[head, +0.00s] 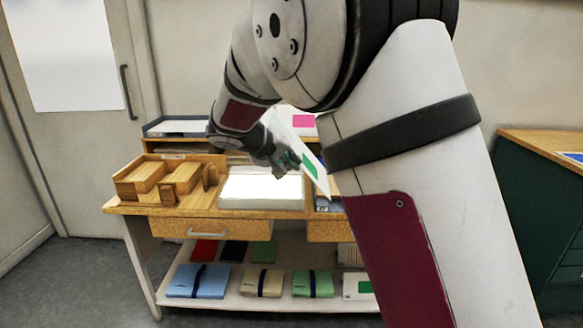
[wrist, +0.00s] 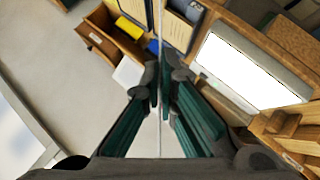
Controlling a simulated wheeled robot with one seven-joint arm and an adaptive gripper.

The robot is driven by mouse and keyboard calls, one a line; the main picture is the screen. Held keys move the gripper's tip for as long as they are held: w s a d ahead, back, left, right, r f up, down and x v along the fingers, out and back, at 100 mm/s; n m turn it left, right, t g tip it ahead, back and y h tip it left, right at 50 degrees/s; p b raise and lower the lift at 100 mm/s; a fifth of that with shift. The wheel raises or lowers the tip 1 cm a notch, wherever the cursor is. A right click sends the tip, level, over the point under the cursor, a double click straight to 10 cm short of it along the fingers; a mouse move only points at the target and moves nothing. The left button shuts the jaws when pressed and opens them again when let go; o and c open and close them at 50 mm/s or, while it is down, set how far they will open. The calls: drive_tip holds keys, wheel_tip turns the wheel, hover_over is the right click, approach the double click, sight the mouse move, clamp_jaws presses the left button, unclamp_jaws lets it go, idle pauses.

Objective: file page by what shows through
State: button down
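My gripper (head: 287,163) is shut on a white page (head: 318,181) with a green rectangle (head: 309,165) on it. The page hangs tilted in the air, to the right of and above a lit white panel (head: 262,187) on the table. In the wrist view the page (wrist: 160,45) is edge-on, a thin line between the dark green fingers (wrist: 162,92). The bright panel (wrist: 252,72) shows to the right there. A wooden sorter (head: 165,182) with compartments stands left of the panel. Part of the page is hidden behind my arm.
A dark tray (head: 158,129) with paper and a white sheet with a pink rectangle (head: 303,121) are on the raised back shelf. The lower shelf (head: 232,296) holds folders and strapped bundles. In the wrist view, a yellow item (wrist: 130,27) lies in a wooden compartment.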

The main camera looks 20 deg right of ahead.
drive_tip(key=shift+r+h, duration=0.1)
drive_tip(key=shift+h, duration=0.3)
drive_tip(key=n+h+b, duration=0.1)
drive_tip(key=n+h, duration=0.4)
drive_tip(key=h, duration=0.1)
drive_tip(key=shift+t+h, duration=0.3)
